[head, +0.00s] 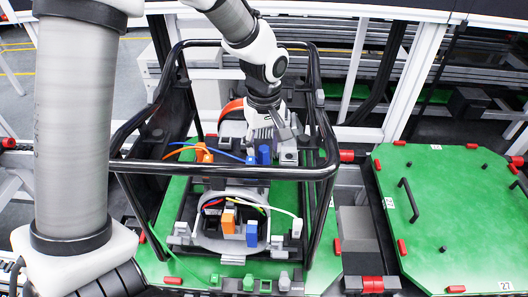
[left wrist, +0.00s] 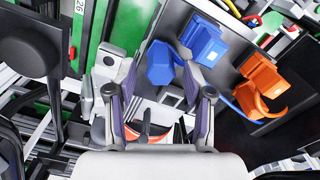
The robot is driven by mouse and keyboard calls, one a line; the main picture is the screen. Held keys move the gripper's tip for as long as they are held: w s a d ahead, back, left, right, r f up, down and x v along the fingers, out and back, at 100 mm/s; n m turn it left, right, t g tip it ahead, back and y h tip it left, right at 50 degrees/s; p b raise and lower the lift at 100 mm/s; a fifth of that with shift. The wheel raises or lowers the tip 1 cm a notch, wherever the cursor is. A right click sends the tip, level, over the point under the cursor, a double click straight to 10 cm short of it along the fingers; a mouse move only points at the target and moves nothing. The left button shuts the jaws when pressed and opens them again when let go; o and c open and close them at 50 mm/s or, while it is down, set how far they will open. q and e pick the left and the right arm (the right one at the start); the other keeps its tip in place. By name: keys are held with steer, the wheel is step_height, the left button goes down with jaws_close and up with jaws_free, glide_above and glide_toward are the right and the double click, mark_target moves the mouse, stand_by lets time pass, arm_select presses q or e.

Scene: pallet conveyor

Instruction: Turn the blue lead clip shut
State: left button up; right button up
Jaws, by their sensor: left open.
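The blue lead clip shows in the left wrist view (left wrist: 160,63) as a faceted blue knob. It lies between the two fingertips of my left gripper (left wrist: 160,70), with a gap on each side. A blue lead plug (left wrist: 205,42) sits beside it, to the right of the right finger. In the head view my left gripper (head: 270,138) points down from above, just over the blue clip (head: 264,154), inside the black frame. The gripper is open. I cannot tell whether the fingertips touch the clip. My right gripper is not in view.
An orange plug (left wrist: 262,78) with an orange curved clip stands beside the blue plug. A black tube frame (head: 222,172) surrounds the work area. Nearer are another orange block (head: 228,222) and blue block (head: 251,235). A green pallet (head: 440,205) lies at right.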

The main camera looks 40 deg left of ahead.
mark_target(264, 148)
arm_select(q)
step_height(264, 148, up, 9)
steer(key=shift+r, duration=0.1)
